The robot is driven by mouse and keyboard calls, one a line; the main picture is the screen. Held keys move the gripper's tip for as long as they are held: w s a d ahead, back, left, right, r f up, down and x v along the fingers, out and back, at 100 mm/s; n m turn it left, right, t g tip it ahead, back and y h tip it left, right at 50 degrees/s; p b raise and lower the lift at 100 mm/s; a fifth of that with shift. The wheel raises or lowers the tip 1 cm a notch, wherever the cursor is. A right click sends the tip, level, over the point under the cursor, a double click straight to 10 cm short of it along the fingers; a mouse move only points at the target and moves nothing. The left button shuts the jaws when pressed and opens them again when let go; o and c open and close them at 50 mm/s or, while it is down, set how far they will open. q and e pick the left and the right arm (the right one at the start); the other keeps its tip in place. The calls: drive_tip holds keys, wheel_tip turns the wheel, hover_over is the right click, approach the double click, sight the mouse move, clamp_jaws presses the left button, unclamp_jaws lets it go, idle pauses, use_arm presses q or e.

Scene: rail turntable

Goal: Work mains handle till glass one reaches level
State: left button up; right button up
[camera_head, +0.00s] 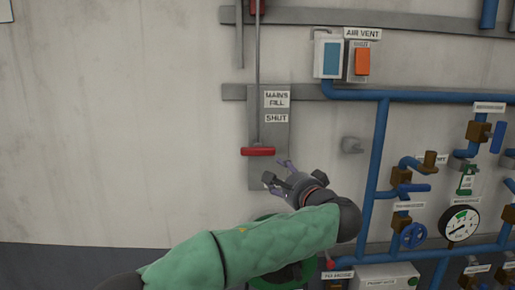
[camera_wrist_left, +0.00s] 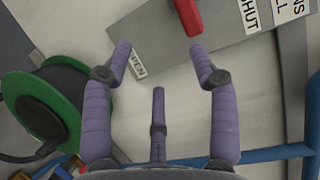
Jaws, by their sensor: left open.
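The mains handle is a red bar (camera_head: 258,151) on the end of a thin rod, beside the SHUT label (camera_head: 276,118) on a grey plate (camera_head: 255,177). My left gripper (camera_head: 276,172) is just below and to the right of it, apart from it. In the left wrist view the red handle (camera_wrist_left: 188,15) is at the top edge, beyond the purple fingers (camera_wrist_left: 160,60), which are spread and empty. A label reading OPEN upside down (camera_wrist_left: 137,62) shows partly behind a finger. I cannot make out any sight glass. My right gripper is out of view.
To the right are blue pipes (camera_head: 375,150), valves and a round gauge (camera_head: 459,223). A switch box labelled AIR VENT (camera_head: 329,57) is above. A green hose reel (camera_wrist_left: 68,95) lies near my gripper. Bare wall is free on the left.

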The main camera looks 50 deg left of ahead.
sight(258, 147)
use_arm(q)
drive_tip(key=shift+n+y, duration=0.4)
drive_tip(key=a+r+p, duration=0.1)
drive_tip(key=a, duration=0.2)
drive_tip(key=w+a+r+p, duration=0.1)
drive_tip(key=a, duration=0.3)
drive_tip(key=a+r+p, duration=0.1)
drive_tip(key=a, duration=0.3)
drive_tip(key=shift+w+r, duration=0.1)
drive_tip(key=shift+w, duration=0.3)
clamp_jaws()
wheel_tip(258, 147, up, 4)
drive_tip(key=shift+p, duration=0.7)
drive_tip(key=shift+s+r, duration=0.1)
drive_tip(key=shift+r, duration=0.25)
unclamp_jaws()
